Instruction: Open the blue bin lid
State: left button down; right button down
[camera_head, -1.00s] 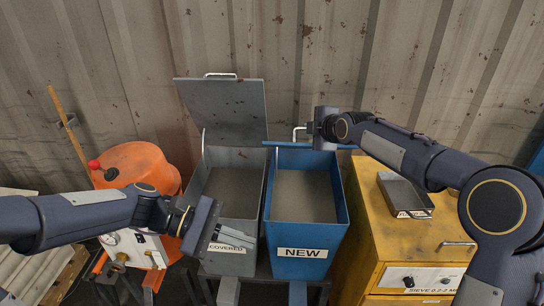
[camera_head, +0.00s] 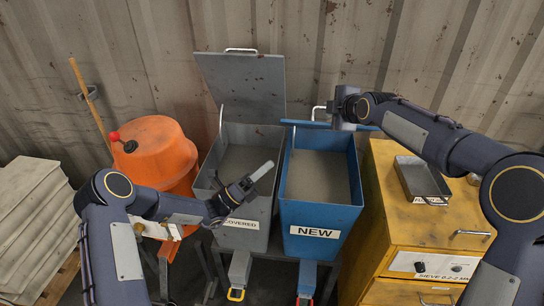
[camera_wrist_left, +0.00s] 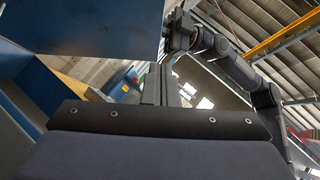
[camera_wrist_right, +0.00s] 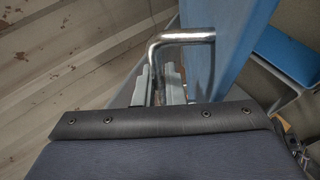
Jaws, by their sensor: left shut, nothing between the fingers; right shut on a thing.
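The blue bin (camera_head: 316,222), labelled NEW, stands with its inside uncovered. Its blue lid (camera_head: 355,127) is raised at the bin's back and seen almost edge-on. My right gripper (camera_wrist_right: 162,85) is shut on the lid's bent metal handle (camera_wrist_right: 185,38); the handle also shows in the head view (camera_head: 316,112). In the right wrist view the blue lid (camera_wrist_right: 248,25) is beside the handle. My left gripper (camera_head: 264,170) is shut and empty, pointing up and right over the grey bin's front. A broad blue panel (camera_wrist_left: 90,25), seemingly the lid, fills the left wrist view's upper left.
The grey bin (camera_head: 239,238) stands directly left, with its grey lid (camera_head: 242,85) upright. An orange drum (camera_head: 158,150) is further left. A yellow cabinet (camera_head: 388,215) with a metal tray (camera_head: 423,177) stands right. The corrugated wall (camera_head: 180,50) is close behind.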

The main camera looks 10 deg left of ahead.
pick_arm(q)
jog(key=w+a+r+x, duration=0.1)
jog(key=a+x, duration=0.1)
jog(key=x, duration=0.9)
jog(key=shift+r, duration=0.4)
jog(key=shift+w+d, duration=0.1)
